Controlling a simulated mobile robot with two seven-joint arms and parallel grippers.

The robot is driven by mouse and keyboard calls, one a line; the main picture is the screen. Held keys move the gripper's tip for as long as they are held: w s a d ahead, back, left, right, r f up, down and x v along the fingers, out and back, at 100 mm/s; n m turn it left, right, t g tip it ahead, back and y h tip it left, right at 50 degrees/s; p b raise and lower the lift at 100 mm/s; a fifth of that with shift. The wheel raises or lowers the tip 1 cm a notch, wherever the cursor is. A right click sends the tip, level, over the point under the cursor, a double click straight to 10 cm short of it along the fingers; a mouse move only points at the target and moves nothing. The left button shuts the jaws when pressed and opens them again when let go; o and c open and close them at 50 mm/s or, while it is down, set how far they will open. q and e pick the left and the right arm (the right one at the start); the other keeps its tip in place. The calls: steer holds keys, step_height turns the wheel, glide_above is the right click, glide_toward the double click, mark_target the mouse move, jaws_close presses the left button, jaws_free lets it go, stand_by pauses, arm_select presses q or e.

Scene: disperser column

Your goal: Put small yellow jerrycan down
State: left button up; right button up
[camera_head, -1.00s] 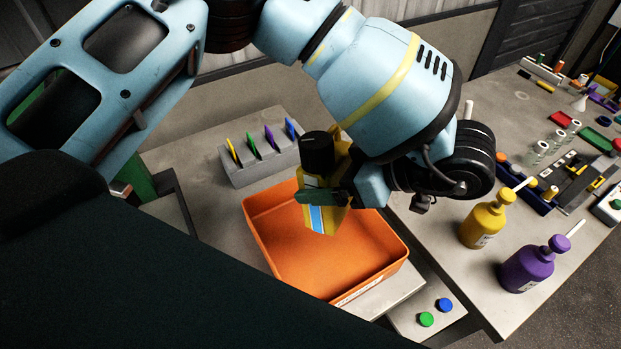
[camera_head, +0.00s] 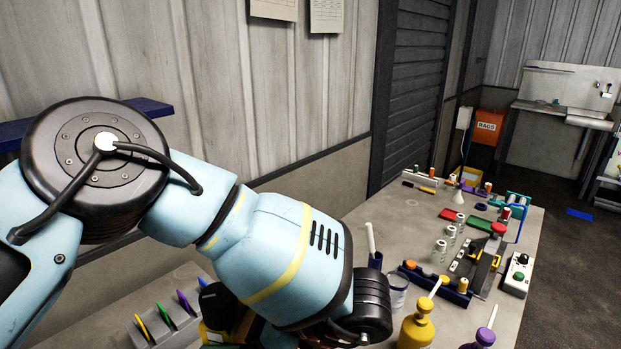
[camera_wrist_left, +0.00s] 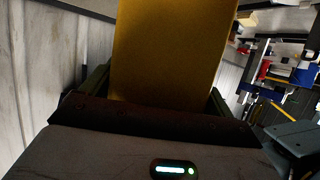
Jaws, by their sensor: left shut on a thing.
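The small yellow jerrycan (camera_wrist_left: 172,50) fills the upper middle of the left wrist view, between the fingers of my left gripper (camera_wrist_left: 158,95), which is shut on it. My right gripper is in neither view.
A grey rack with coloured tabs (camera_head: 165,322) stands left of the jerrycan. The bench on the right holds a yellow pump bottle (camera_head: 416,328), a purple pump bottle (camera_head: 483,340), a blue tray (camera_head: 436,284) and other small items. A wall stands behind.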

arm_select(q)
steer(key=a+f+m+t+h, duration=0.2)
steer(key=a+f+m+t, duration=0.4)
steer(key=a, duration=0.2)
steer(key=shift+w+a+t+h+p, duration=0.2)
steer(key=shift+a+t+h+p, duration=0.1)
steer(key=shift+t+h, duration=0.1)
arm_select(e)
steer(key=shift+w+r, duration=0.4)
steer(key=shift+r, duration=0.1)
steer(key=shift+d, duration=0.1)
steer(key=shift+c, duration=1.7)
